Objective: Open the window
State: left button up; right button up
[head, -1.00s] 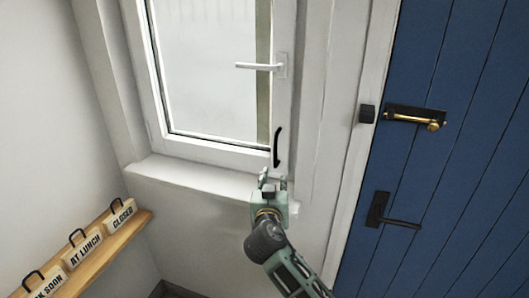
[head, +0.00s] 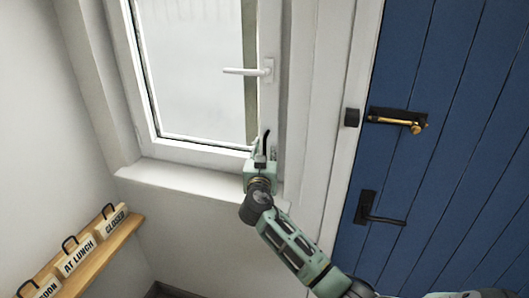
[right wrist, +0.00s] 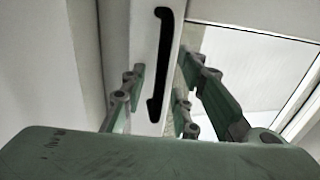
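The window (head: 195,70) has a white frame and pale glass, and its sash looks closed. A white lever handle (head: 246,71) lies level on the sash's right side. A black pull handle (head: 266,141) is low on the same side, its lower part hidden by my right gripper (head: 262,154). In the right wrist view the black handle (right wrist: 160,62) stands in front of the gripper, between the spread green fingers (right wrist: 157,88). The fingers are open, on either side of the handle's line; I cannot tell whether they touch it. My left gripper is not in view.
A white sill (head: 180,180) runs below the window. A blue door (head: 450,130) with a brass latch (head: 402,121) and black lever (head: 380,220) is at the right. A wooden rail (head: 100,255) with several signs is on the left wall.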

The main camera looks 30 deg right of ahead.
jog(key=shift+c, duration=0.5)
grip_shut()
jog(key=shift+f, duration=0.1)
